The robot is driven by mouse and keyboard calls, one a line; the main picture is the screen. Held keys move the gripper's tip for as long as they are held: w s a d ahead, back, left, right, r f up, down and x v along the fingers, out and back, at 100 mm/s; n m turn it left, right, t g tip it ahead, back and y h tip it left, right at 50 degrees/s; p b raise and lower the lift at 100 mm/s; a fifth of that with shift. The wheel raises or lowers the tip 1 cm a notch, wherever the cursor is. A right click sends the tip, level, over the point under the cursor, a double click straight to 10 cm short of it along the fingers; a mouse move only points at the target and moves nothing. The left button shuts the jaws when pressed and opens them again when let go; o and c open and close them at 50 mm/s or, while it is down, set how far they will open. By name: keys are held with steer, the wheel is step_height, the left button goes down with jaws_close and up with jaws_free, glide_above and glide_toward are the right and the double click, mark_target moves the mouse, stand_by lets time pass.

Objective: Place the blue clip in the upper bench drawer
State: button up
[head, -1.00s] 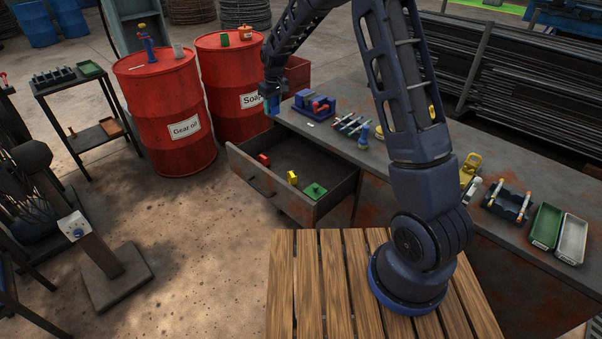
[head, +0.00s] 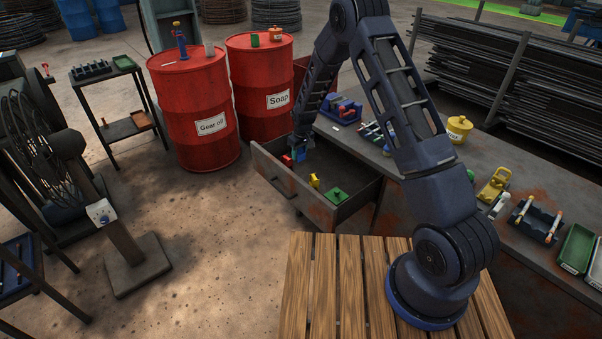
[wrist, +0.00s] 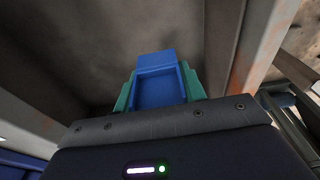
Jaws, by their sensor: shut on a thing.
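My gripper (head: 299,152) is shut on the blue clip (wrist: 157,84), which sits between its green fingertips in the wrist view. In the head view the gripper is low over the back left part of the open upper bench drawer (head: 304,197). The clip (head: 299,155) shows there only as a small blue patch beside a red block (head: 287,159). I cannot tell whether the clip touches the drawer floor. The drawer also holds a yellow block (head: 314,181) and a green block (head: 337,195).
The drawer sticks out from the bench (head: 475,175), whose top carries a yellow pot (head: 459,128), a rack (head: 537,220), a green tray (head: 577,247) and other items. Red drums, one labelled Gear oil (head: 200,105), stand behind the drawer.

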step_height(320, 180, down, 11)
steer(key=shift+f, duration=0.1)
stand_by(0.5)
steer(key=shift+f, duration=0.15)
steer(key=o, duration=0.9)
steer(key=shift+o, duration=0.2)
